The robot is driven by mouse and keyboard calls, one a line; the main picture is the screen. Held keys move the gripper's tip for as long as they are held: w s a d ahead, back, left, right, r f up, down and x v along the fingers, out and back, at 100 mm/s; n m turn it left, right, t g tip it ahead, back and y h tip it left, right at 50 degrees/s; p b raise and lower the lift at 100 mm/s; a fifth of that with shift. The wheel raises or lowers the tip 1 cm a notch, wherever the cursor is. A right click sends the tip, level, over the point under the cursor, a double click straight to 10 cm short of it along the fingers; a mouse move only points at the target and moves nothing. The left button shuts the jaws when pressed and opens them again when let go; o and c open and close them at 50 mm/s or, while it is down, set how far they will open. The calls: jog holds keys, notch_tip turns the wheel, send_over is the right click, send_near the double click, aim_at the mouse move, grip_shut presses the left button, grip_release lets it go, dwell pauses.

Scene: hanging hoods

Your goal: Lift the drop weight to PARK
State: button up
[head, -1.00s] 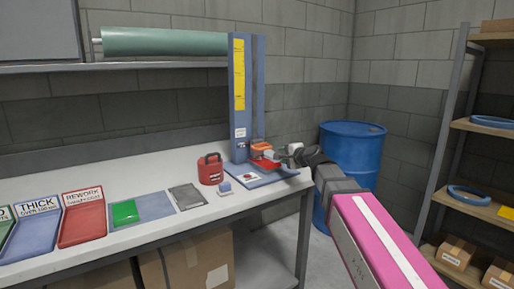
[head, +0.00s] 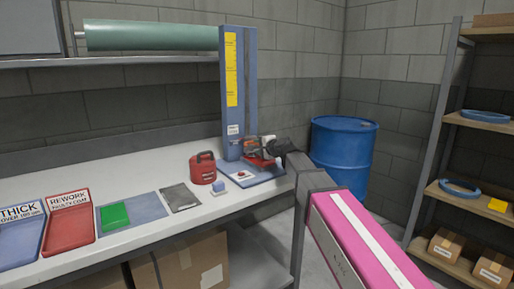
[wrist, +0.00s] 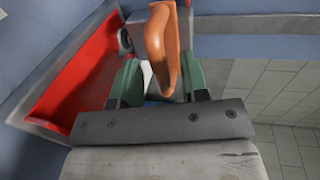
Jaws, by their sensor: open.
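The drop tester stands at the back right of the bench, a tall blue column (head: 232,110) with a yellow scale on a blue base plate (head: 265,174). Low on the column is a red part with an orange handle, which I take for the drop weight (head: 251,142); my gripper partly hides it. In the wrist view the orange handle (wrist: 160,45) stands between the two green fingers of my gripper (wrist: 158,85), which are open, with gaps beside it. A red surface (wrist: 75,75) lies to the left. I cannot read any PARK mark.
A red can-like object (head: 203,168) and a small blue-and-white block (head: 218,187) stand left of the tester. Trays and a green piece (head: 115,215) lie further left. A blue drum (head: 342,155) stands behind my arm on the right, with a shelf rack (head: 450,130) beyond.

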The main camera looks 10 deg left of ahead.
jog(key=shift+x, duration=0.85)
grip_shut()
notch_tip(320, 180, up, 21)
jog(key=shift+r, duration=0.1)
grip_release()
jog(key=shift+s+d, duration=0.1)
